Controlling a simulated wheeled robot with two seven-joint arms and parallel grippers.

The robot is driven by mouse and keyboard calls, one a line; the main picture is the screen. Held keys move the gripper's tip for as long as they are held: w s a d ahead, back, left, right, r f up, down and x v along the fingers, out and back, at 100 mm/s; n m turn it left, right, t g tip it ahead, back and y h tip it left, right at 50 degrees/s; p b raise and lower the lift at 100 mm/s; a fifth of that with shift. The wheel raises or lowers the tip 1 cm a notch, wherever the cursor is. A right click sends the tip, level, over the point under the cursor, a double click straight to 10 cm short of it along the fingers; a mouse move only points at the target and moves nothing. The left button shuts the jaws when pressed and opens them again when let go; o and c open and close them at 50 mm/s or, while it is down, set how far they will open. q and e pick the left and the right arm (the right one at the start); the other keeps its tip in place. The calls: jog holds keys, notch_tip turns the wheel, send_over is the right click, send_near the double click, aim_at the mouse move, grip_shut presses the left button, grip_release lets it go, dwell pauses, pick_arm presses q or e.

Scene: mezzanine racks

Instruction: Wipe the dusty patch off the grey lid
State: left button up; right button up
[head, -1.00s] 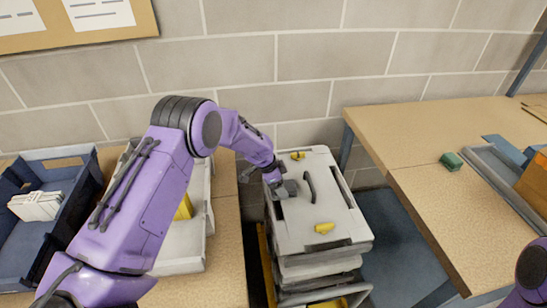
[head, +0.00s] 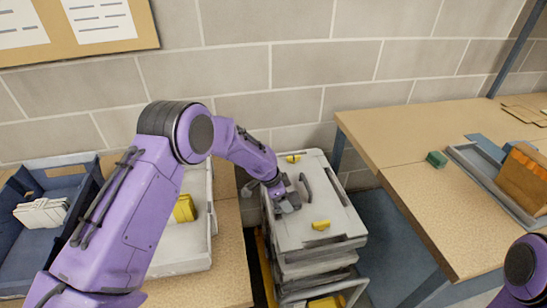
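The grey lid (head: 335,208) tops a stack of grey cases between the two tables. It has a dark curved handle (head: 306,187) and yellow latches at its far edge (head: 293,158) and near edge (head: 321,225). My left gripper (head: 289,204) is low over the left half of the lid, just left of the handle, and seems to touch or nearly touch it. Its fingers are small and dark, and I cannot tell whether they hold anything. No dusty patch is clearly visible; the gripper and arm hide part of the lid. My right gripper is out of view.
A green block (head: 437,159) lies on the right table (head: 425,205), beside a grey tray (head: 478,172) with a brown box (head: 525,175). On the left are a dark blue bin (head: 45,240) and a pale tray (head: 185,262) holding something yellow (head: 184,208).

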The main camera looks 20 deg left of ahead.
pick_arm(q)
notch_tip(320, 180, up, 2)
jog(key=shift+a+r+p, duration=0.1)
jog(key=shift+r+p, duration=0.05)
jog(key=shift+p, duration=0.7)
jog(key=shift+r+p, duration=1.1)
jog(key=shift+r, duration=0.5)
